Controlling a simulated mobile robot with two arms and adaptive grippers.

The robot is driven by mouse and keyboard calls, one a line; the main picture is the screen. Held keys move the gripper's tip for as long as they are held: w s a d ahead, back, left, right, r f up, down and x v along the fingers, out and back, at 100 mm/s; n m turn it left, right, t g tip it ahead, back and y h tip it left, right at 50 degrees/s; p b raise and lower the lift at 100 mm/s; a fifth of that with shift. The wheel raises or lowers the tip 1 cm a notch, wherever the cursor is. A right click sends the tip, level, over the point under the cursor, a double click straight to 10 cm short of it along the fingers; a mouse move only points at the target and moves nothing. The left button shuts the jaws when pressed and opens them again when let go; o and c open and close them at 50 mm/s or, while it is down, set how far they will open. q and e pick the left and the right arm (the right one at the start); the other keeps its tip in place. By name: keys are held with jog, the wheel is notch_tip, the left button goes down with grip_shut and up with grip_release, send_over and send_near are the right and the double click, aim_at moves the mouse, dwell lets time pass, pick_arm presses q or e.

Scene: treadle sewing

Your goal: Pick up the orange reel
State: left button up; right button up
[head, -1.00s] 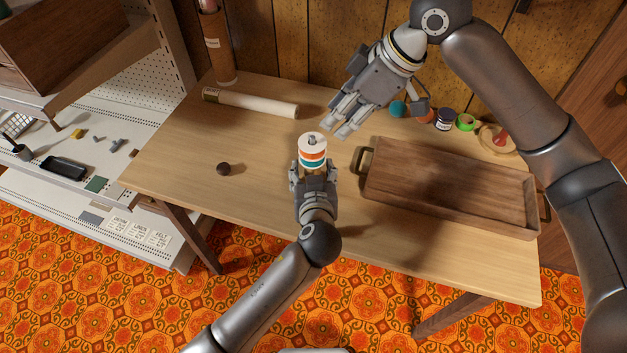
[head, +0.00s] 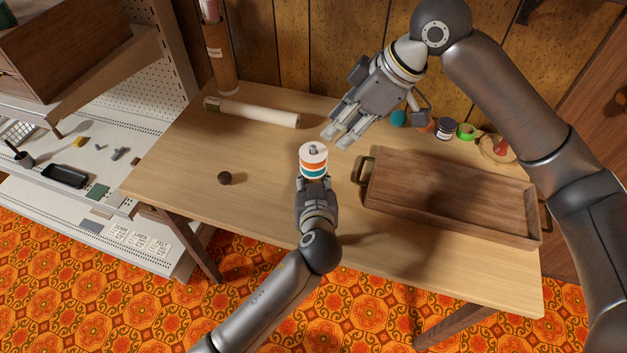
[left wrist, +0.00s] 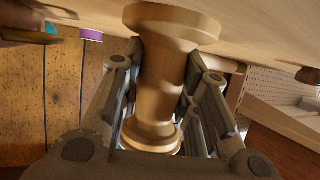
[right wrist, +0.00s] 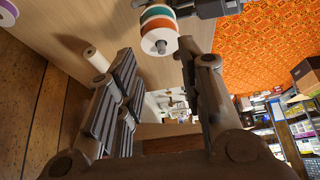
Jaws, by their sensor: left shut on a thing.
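A stack of reels stands upright near the middle of the table: a white top, the orange reel (head: 313,164) below it, and a teal reel (head: 314,173) lower down. The orange reel also shows as a band in the right wrist view (right wrist: 157,23). My left gripper (head: 314,184) is shut on the wooden stand under the stack; the stand's pale turned stem (left wrist: 163,78) fills the jaws in the left wrist view. My right gripper (head: 343,136) is open and empty, above the table behind and right of the stack. Its fingers (right wrist: 160,85) are apart.
A wooden tray (head: 450,190) with handles lies at the right. Several small coloured items, including a green one (head: 466,131), line the back edge. The front left of the table is clear.

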aim_at(316, 148)
jog(key=shift+o, duration=0.5)
jog(key=shift+o, duration=1.1)
jog(key=shift+r, duration=0.25)
jog(key=o, duration=0.5)
jog(key=shift+s+a+r+h, duration=0.1)
jog(key=shift+s+r+h, duration=0.15)
jog(key=shift+r+h, duration=0.55)
jog(key=shift+a+x, duration=0.2)
jog(key=shift+x, duration=2.65)
jog(key=shift+a+x, duration=0.2)
jog(key=shift+x, duration=2.65)
